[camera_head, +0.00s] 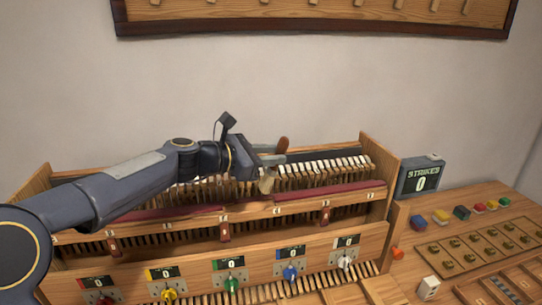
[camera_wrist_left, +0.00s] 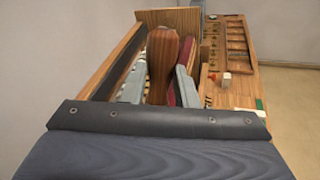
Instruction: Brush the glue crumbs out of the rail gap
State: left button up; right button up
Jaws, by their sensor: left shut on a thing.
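My left gripper (camera_head: 273,160) is shut on a brush with a brown wooden handle (camera_head: 282,145) and a pale tuft (camera_head: 267,184) pointing down. It holds the brush above the back of the wooden piano case, near the row of pale hammers (camera_head: 325,170). In the left wrist view the handle (camera_wrist_left: 163,62) stands upright between the two grey fingers. A dark red strip (camera_head: 330,190) runs along the wooden rail (camera_head: 340,199) in front of the hammers. I cannot make out glue crumbs, and the arm hides part of the rail. My right gripper is not in view.
The case's right side wall (camera_head: 379,165) rises near the brush. Coloured blocks (camera_head: 461,212) and a tray of brass pieces (camera_head: 470,250) lie on the bench. Knobs (camera_head: 231,285) line the front panel.

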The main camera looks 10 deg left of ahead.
aim_at(279, 138)
pick_arm(q)
notch_tip(279, 138, up, 2)
jog(key=shift+d+r+p, duration=0.1)
jog(key=shift+p, duration=0.55)
jog(key=shift+s+r, duration=0.1)
jog(key=shift+r, duration=0.55)
jog(key=shift+w+r+p, duration=0.15)
jog(key=shift+w+p, duration=0.05)
jog(key=shift+p, duration=0.15)
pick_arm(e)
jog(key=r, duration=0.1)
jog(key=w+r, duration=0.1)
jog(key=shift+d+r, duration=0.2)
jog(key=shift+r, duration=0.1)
pick_arm(q)
jog(key=shift+s, duration=0.15)
